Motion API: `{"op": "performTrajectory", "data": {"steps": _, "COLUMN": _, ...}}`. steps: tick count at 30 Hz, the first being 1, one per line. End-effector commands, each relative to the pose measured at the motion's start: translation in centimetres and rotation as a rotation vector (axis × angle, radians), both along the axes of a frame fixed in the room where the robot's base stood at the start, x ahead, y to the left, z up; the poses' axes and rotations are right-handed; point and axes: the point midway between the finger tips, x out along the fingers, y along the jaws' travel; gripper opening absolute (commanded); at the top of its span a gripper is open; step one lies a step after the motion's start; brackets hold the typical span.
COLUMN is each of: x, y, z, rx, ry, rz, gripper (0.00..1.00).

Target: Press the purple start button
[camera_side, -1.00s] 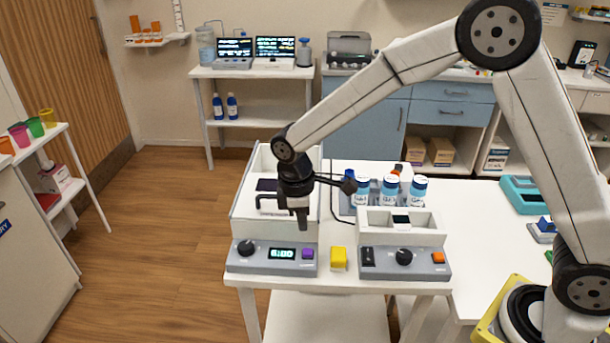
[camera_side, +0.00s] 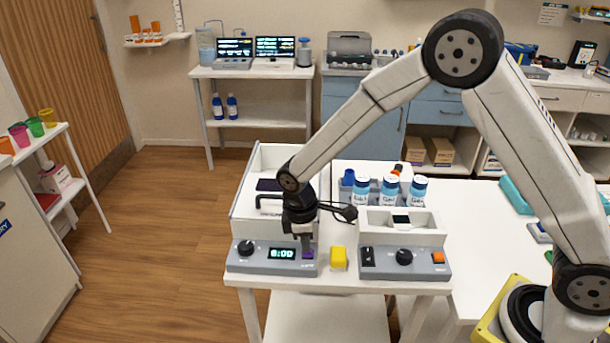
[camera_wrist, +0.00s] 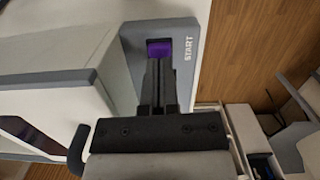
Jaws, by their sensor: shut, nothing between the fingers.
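The purple start button (camera_side: 308,254) sits at the right end of the grey front panel (camera_side: 240,264) of a white machine, beside a green display (camera_side: 282,254) reading 6:00. My gripper (camera_side: 307,248) is shut and empty, pointing down at the button, with its fingertips at or just above it. In the wrist view the purple button (camera_wrist: 158,48) shows just past the tips of my closed fingers (camera_wrist: 158,62), near the word START (camera_wrist: 189,50). Part of the button is hidden by the fingers. I cannot tell whether they touch it.
A yellow block (camera_side: 338,258) stands just right of the panel. A second device (camera_side: 430,266) with a dial and an orange button is further right. A dark knob (camera_side: 245,248) is at the panel's left.

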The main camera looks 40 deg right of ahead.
Motion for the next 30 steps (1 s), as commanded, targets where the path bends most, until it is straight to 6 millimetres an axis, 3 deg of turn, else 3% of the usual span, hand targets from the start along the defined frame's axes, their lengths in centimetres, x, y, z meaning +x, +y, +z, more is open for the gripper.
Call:
{"op": "performTrajectory", "data": {"steps": 21, "x": 0.1, "y": 0.1, "z": -1.0, "rx": 0.000, "ry": 0.000, "rz": 0.000, "gripper": 0.00}}
{"op": "performTrajectory", "data": {"steps": 30, "x": 1.6, "y": 1.8, "z": -0.2, "rx": 0.001, "ry": -0.002, "rz": 0.000, "gripper": 0.00}}
